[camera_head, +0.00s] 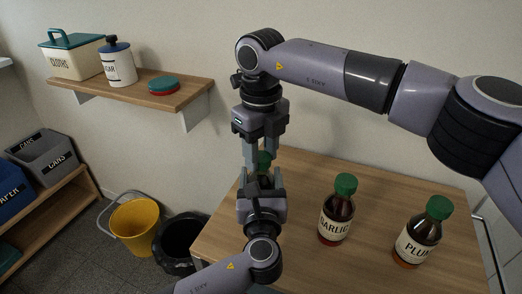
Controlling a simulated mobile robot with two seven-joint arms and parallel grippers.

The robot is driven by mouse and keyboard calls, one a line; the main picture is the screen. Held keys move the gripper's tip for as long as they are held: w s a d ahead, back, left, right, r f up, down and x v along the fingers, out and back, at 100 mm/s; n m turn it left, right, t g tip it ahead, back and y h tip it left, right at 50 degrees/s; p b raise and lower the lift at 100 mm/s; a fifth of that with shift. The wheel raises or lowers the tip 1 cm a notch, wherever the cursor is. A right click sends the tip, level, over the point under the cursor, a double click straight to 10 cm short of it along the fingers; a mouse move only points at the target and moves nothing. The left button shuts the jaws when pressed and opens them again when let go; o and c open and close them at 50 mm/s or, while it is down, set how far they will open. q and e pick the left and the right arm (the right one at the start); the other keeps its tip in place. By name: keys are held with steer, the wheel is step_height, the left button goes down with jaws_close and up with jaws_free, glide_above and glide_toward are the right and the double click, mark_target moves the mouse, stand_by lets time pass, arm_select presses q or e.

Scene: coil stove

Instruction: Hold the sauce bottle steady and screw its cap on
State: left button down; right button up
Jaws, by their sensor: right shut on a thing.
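My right gripper (263,165) points straight down over the left part of the wooden table and is shut on a green cap (264,158), which shows between its fingers. My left gripper (262,182) comes in from below, close under the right fingertips. Its fingers are partly covered, and I cannot tell whether they are closed on anything. The body of the sauce bottle under the cap is hidden by the grippers, so I cannot tell how the cap sits on it.
A GARLIC bottle (336,212) and a PLUM bottle (420,236), both green-capped, stand upright on the table (380,190) to the right. A wall shelf (180,98) holds a box, a sugar jar and a lid-like disc. A yellow bucket (135,226) and black bin (180,240) stand left.

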steer(key=m, duration=1.4)
steer(key=o, duration=1.2)
steer(key=shift+o, duration=0.2)
step_height(320, 180, up, 12)
